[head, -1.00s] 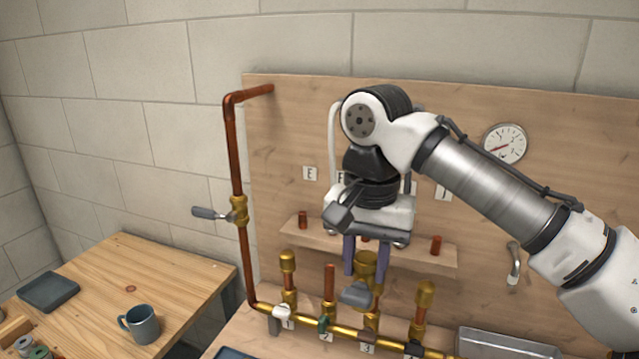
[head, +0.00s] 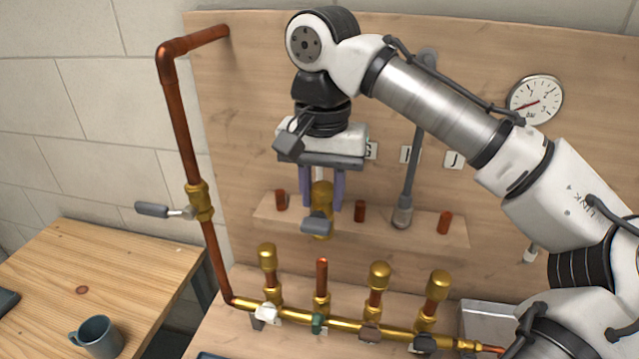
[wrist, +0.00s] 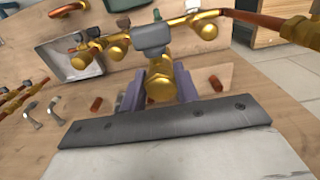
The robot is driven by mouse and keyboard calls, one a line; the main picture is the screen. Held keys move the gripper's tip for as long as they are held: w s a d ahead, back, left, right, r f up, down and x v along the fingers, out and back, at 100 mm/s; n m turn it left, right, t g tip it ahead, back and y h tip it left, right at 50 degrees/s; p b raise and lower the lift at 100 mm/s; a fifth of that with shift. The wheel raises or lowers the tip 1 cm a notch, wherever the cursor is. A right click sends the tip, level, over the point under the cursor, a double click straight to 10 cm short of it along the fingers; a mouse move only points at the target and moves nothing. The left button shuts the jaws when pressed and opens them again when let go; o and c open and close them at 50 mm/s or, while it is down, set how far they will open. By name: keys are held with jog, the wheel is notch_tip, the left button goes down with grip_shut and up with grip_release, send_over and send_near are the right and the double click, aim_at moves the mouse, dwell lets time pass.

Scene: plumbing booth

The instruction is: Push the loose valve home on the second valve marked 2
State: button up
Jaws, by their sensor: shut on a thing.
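My gripper (head: 322,205) points down and is shut on the loose valve (head: 320,190), a brass body with a grey lever handle. In the wrist view the valve (wrist: 160,86) sits between the two purple fingers. In the head view it appears above the second branch (head: 322,275), a bare upright copper stub with a green handle (head: 319,323) at its base. A clear gap shows between the valve and the stub top. The depth offset between them is hard to tell. The marker 2 is mostly hidden.
Brass-topped branches stand left (head: 267,260) and right (head: 379,277) of the bare stub. A wooden shelf (head: 425,222) with copper stubs is behind the gripper. A gauge (head: 535,100) hangs on the board. A metal tray (head: 480,318) lies at lower right.

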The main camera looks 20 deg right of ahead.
aim_at(322, 219)
jog(key=shift+f+b, duration=1.75)
jog(key=shift+f, duration=0.9)
jog(key=shift+s, duration=0.1)
jog(key=shift+a+f+b, duration=0.1)
jog(key=shift+f+b, duration=0.95)
jog(key=shift+f, duration=1.3)
jog(key=o, duration=1.2)
jog(key=shift+r, duration=0.1)
